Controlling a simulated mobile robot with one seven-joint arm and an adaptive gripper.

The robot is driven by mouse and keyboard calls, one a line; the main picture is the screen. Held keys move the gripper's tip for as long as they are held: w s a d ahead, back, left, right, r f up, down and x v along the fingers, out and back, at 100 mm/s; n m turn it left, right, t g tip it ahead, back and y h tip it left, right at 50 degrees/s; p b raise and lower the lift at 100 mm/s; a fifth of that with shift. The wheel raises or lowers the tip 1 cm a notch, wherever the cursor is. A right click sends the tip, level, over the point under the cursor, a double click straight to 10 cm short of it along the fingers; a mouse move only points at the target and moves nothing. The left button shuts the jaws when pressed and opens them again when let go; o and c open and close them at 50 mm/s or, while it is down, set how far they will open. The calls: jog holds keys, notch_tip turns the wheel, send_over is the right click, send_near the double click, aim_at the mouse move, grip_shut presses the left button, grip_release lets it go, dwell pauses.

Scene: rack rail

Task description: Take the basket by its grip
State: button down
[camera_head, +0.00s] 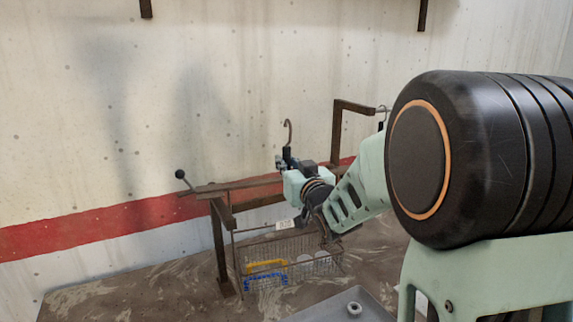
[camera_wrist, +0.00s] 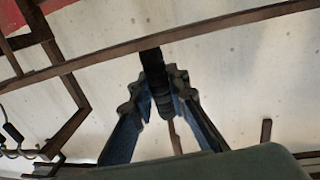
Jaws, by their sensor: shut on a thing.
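The wire basket (camera_head: 316,268) is low beside the rack in the head view, with a white label at its top edge and yellow, blue and whitish things inside. A thin hook (camera_head: 288,132) rises above my gripper (camera_head: 287,160); the link between hook and basket is mostly hidden by my arm. In the wrist view my gripper (camera_wrist: 158,95) is shut on a black ribbed grip (camera_wrist: 152,66), one finger on each side. Whether the basket's bottom touches the floor is not clear.
A brown rail (camera_head: 240,186) with a black ball-ended lever (camera_head: 180,174) runs behind my gripper. A brown upright frame (camera_head: 337,130) stands to the right, with another hook (camera_head: 383,110) near its end. A concrete wall with a red stripe (camera_head: 100,222) is behind.

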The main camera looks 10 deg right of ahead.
jog(key=shift+s+r, duration=0.1)
jog(key=shift+r, duration=0.1)
jog(key=s+d+b, duration=0.1)
jog(key=s, duration=0.7)
jog(key=shift+s+d, duration=0.25)
jog(key=shift+s, duration=0.1)
dwell(0.6)
